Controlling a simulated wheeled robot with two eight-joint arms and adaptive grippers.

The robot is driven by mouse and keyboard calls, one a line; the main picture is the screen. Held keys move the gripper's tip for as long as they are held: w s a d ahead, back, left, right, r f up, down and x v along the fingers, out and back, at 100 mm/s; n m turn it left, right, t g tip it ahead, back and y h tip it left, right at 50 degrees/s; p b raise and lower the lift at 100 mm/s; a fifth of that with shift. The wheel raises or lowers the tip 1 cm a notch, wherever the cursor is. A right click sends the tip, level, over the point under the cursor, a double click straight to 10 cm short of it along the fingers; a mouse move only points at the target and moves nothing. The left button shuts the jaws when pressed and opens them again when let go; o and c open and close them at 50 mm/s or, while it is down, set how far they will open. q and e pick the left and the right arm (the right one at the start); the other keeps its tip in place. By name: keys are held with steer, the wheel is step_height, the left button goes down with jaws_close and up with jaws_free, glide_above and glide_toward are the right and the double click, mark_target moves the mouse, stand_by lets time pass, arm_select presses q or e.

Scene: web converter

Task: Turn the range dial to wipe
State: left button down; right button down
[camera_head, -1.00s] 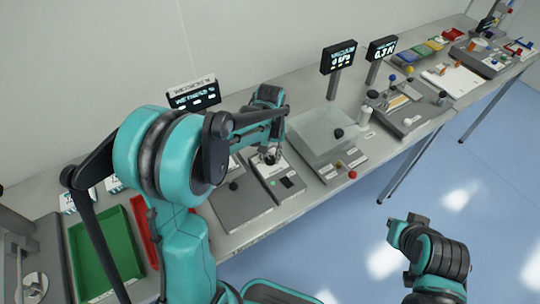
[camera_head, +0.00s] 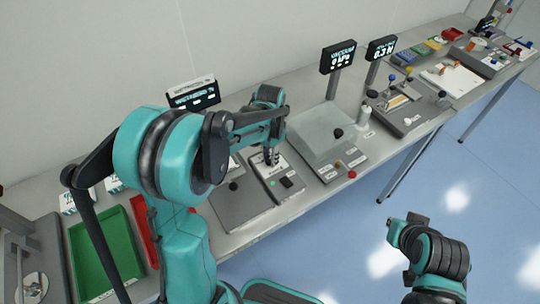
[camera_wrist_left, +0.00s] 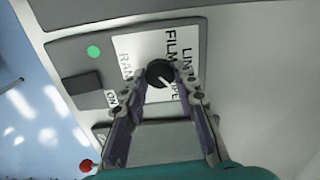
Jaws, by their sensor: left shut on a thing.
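The range dial (camera_wrist_left: 159,74) is a round black knob with a white pointer line, on a white label plate (camera_wrist_left: 128,47) in the left wrist view. The plate reads LINT and FILM, with a partly hidden word ending in PE and a cut-off RAN. The pointer slants to the lower right, towards the partly hidden word. My left gripper (camera_wrist_left: 160,82) is shut on the dial, one finger on each side. In the head view my left gripper (camera_head: 271,157) is over the grey dial box (camera_head: 283,197) and covers the dial. My right arm's end (camera_head: 402,231) is low over the floor; its fingers are unclear.
The dial box has a dark switch (camera_wrist_left: 83,84) and a green lamp (camera_wrist_left: 94,52). A grey plate with a black knob (camera_head: 233,186) stands left of it, and a glass-topped station (camera_head: 325,135) right of it. A green tray (camera_head: 105,255) is at the left.

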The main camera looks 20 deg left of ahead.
arm_select(q)
steer(key=shift+m, duration=0.8)
steer(key=c, duration=1.2)
jaws_free()
steer(key=shift+r, duration=0.1)
step_height(320, 180, up, 12)
steer(key=shift+f, duration=0.1)
steer(key=shift+s, duration=0.1)
